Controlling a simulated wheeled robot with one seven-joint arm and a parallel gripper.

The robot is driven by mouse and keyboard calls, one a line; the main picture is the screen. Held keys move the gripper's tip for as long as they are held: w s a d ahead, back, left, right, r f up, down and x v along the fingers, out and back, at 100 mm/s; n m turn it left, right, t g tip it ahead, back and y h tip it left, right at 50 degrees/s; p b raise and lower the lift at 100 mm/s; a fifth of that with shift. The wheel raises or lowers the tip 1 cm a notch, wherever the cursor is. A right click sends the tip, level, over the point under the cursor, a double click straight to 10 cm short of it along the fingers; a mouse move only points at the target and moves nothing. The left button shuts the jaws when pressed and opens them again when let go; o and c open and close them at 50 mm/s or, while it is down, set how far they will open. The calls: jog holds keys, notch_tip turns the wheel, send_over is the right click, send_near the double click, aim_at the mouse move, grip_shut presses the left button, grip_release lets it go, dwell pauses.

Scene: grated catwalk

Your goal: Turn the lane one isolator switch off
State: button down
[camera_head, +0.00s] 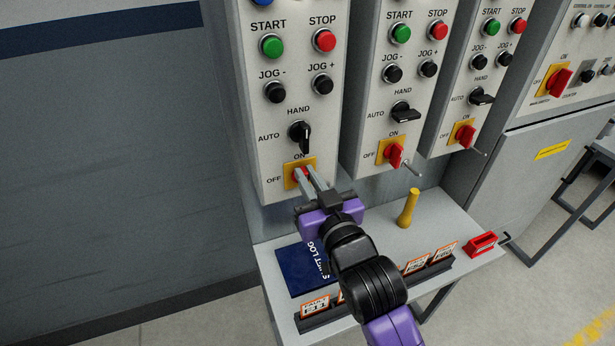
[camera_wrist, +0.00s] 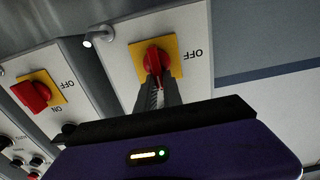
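The lane one isolator switch is a red knob (camera_wrist: 154,56) on a yellow plate (camera_head: 290,178) low on the leftmost grey panel (camera_head: 262,120). ON is printed above the plate and OFF to its left in the head view. The wrist view is turned over, with OFF on the right. The knob handle appears to stand upright, toward the ON side. My gripper (camera_head: 308,177) is at the knob, its two fingers close on both sides of the handle. The fingers also show in the wrist view (camera_wrist: 158,82) and hide part of the knob and plate.
Two similar panels stand to the right, each with a red isolator (camera_head: 394,155) (camera_head: 465,135). A black HAND/AUTO selector (camera_head: 300,133) sits just above my gripper. The shelf below holds a blue log book (camera_head: 303,268), a yellow upright handle (camera_head: 408,208), tags and a red block (camera_head: 482,242).

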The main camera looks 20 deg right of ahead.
dwell(0.4)
jog(key=n+p, duration=0.1)
jog(key=n, duration=0.2)
jog(key=a+n+p, duration=0.1)
jog(key=n+p, duration=0.1)
jog(key=n, duration=0.2)
jog(key=a+n+p, duration=0.1)
jog(key=n, duration=0.3)
jog(key=shift+f+p, duration=0.3)
jog(key=shift+p, duration=0.1)
jog(key=n+p, duration=0.2)
jog(key=n, duration=0.1)
jog(key=shift+a+f, duration=0.1)
jog(key=shift+f, duration=0.2)
jog(key=shift+f+n+p, duration=0.25)
jog(key=shift+n+p, duration=0.15)
jog(key=shift+n, duration=0.6)
jog(key=shift+f+n+p, duration=0.2)
jog(key=shift+n+p, duration=0.15)
jog(key=shift+n, duration=0.65)
jog(key=shift+f, duration=0.1)
jog(key=c, duration=1.5)
grip_release()
